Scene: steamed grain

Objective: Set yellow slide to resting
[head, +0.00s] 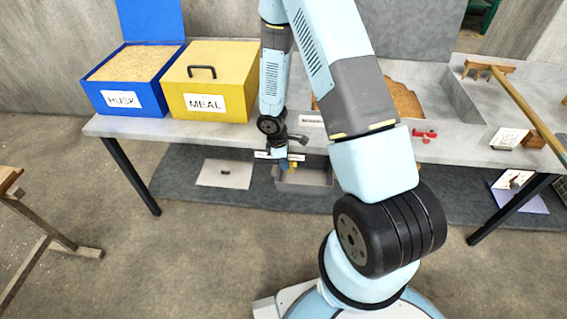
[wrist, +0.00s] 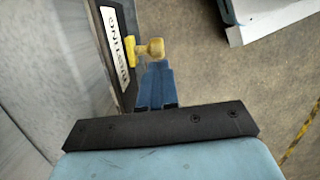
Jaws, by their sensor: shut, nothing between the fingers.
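The yellow slide (wrist: 149,49) shows in the wrist view as a yellow bar with a round knob, at a dark panel beside a white label (wrist: 113,46). The label stands sideways and seems to read RESTING. In the head view the slide (head: 294,166) is a small yellow spot under the bench's front edge. My gripper (wrist: 158,68) has blue fingers, shut and empty, with their tips right at the knob. I cannot tell whether they touch it. In the head view my gripper (head: 285,165) is just left of the slide.
A grey open box (head: 305,178) is below my gripper. The bench top (head: 440,150) holds a blue HUSK bin (head: 122,98), a yellow MEAL box (head: 210,104) and a red part (head: 425,135). A pale sheet (head: 226,174) lies lower left. My arm hides the bench's middle.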

